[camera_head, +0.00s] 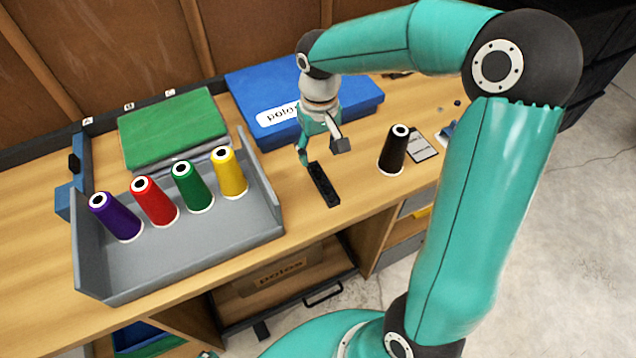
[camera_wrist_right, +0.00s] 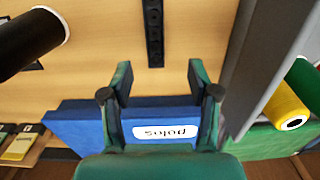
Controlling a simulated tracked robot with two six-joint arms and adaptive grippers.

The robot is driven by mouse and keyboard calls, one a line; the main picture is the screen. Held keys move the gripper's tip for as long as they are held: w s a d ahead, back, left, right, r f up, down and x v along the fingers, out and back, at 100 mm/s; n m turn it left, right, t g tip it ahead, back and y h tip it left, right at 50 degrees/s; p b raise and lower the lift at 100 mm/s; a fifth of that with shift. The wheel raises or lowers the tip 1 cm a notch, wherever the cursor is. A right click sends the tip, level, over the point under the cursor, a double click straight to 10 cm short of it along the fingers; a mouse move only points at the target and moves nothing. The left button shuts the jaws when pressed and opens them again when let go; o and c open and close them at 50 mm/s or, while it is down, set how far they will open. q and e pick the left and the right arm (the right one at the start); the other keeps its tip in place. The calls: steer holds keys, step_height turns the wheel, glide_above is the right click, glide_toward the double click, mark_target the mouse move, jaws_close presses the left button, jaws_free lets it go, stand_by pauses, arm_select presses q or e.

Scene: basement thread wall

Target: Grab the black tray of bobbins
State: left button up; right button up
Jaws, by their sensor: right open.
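The black tray of bobbins (camera_head: 323,184) is a narrow black strip lying on the wooden bench near its front edge. In the right wrist view the tray (camera_wrist_right: 153,30) runs up to the top edge, beyond the fingertips and roughly in line with the gap between them. My right gripper (camera_head: 322,151) points down just behind and above the tray, open and empty. Both of its fingers show in the right wrist view (camera_wrist_right: 160,78), apart from the tray. My left gripper is not in view.
A grey tray (camera_head: 185,262) holding purple, red, green and yellow thread cones stands left. A black cone (camera_head: 393,150) stands right of the bobbin tray. A blue box labelled polos (camera_head: 355,105) and a green block (camera_head: 172,128) lie behind. Bare bench surrounds the bobbin tray.

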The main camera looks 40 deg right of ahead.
mark_target(322, 180)
steer(key=f, duration=1)
steer(key=shift+s+d+f, duration=0.2)
steer(key=shift+d+f, duration=0.05)
steer(key=shift+d, duration=0.05)
steer(key=c, duration=1)
